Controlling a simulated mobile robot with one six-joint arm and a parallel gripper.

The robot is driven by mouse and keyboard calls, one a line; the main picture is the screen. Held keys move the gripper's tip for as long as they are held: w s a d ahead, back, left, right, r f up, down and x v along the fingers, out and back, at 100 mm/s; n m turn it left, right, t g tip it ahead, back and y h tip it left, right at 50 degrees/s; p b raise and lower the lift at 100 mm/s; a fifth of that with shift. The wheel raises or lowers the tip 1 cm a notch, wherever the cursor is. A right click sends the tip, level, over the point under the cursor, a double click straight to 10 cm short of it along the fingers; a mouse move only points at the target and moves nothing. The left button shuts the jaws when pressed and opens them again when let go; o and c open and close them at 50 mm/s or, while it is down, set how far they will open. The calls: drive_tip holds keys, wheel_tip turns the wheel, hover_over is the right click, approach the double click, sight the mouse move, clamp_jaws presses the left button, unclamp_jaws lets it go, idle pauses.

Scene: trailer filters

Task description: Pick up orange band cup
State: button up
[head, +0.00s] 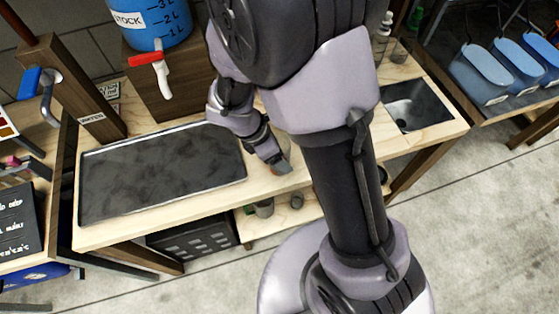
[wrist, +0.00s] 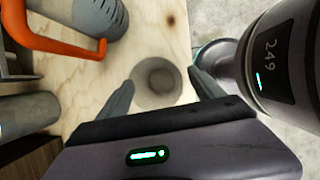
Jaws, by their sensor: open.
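A round grey cup-like thing (wrist: 157,80) stands on pale wood in the wrist view, seen from above. It lies between the open fingers of my gripper (wrist: 160,79), with no clear contact. No orange band shows on it from this angle. In the head view my gripper (head: 279,166) is low over the wooden bench near its front edge. My arm hides much of the bench there.
An orange bent bar (wrist: 75,45) and a grey slotted cylinder (wrist: 99,17) are at upper left in the wrist view. A dark tray (head: 160,170) covers the bench's left part; a sink (head: 415,105) is at right. Small cups (head: 264,208) stand on the lower shelf.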

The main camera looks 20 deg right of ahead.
drive_tip(key=shift+x, duration=0.9)
drive_tip(key=shift+a+r, duration=0.1)
drive_tip(key=shift+r, duration=0.1)
drive_tip(key=c, duration=1.4)
drive_tip(key=shift+r, duration=0.15)
